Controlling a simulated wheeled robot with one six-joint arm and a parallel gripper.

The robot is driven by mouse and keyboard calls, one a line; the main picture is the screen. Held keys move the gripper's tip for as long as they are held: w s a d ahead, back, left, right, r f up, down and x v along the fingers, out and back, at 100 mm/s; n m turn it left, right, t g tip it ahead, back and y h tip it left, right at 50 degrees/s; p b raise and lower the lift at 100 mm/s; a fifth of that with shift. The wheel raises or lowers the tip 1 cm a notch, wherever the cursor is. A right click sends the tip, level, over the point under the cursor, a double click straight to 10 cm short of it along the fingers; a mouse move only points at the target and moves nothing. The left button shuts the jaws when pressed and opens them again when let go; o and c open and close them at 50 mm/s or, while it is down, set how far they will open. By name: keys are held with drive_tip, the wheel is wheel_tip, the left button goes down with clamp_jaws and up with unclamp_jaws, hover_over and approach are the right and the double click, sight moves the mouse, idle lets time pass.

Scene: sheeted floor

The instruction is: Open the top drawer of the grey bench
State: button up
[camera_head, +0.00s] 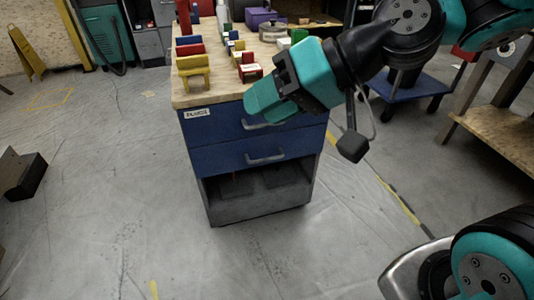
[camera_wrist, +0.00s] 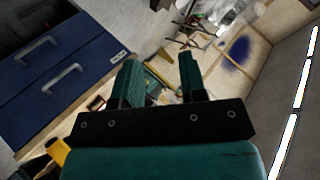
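The grey bench (camera_head: 258,209) has a wooden top, two blue drawers and an open lower bay. Its top drawer (camera_head: 212,127) looks shut, with a white label at its upper left. The top drawer's grey handle (camera_head: 262,124) is partly covered by my gripper in the head view, but shows at left in the wrist view (camera_wrist: 62,79). The lower drawer (camera_head: 228,159) also looks shut. My gripper (camera_head: 260,101) appears in front of the bench's upper right. In the wrist view, its two teal fingers (camera_wrist: 160,80) are apart with nothing held between them.
Small coloured chair-like items (camera_head: 194,68), a purple box (camera_head: 262,18) and a pot (camera_head: 273,31) stand on the bench top. A blue cart (camera_head: 408,86) and a wooden-shelved table (camera_head: 500,130) are at right. The floor before the bench is clear.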

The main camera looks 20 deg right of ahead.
drive_tip(key=w+d+f+m+t+y+b, duration=0.1)
drive_tip(key=w+d+f+m+t+b, duration=0.2)
drive_tip(key=f+b, duration=0.7)
drive_tip(key=w+d+f+m+t+y+b, duration=0.15)
drive_tip(key=w+f+m+t+b, duration=0.25)
drive_tip(key=w+f+b, duration=0.5)
drive_tip(key=w+d+f+m+t+h+b, duration=0.2)
drive_tip(key=d+f+m+t+h+b, duration=0.5)
drive_tip(key=b, duration=1)
drive_tip(key=shift+w+a+m+y+p, duration=0.3)
drive_tip(key=shift+w+a+p, duration=0.2)
drive_tip(key=shift+w+p, duration=1.8)
drive_tip(key=shift+w+a+m+y+p, duration=0.15)
drive_tip(key=shift+w+a+y+p, duration=0.3)
drive_tip(key=shift+w+p, duration=1.85)
drive_tip(key=shift+w+a+m+y+p, duration=0.4)
drive_tip(key=shift+w+p, duration=1)
drive_tip(key=shift+w, duration=1.75)
drive_tip(key=shift+a, duration=0.1)
clamp_jaws()
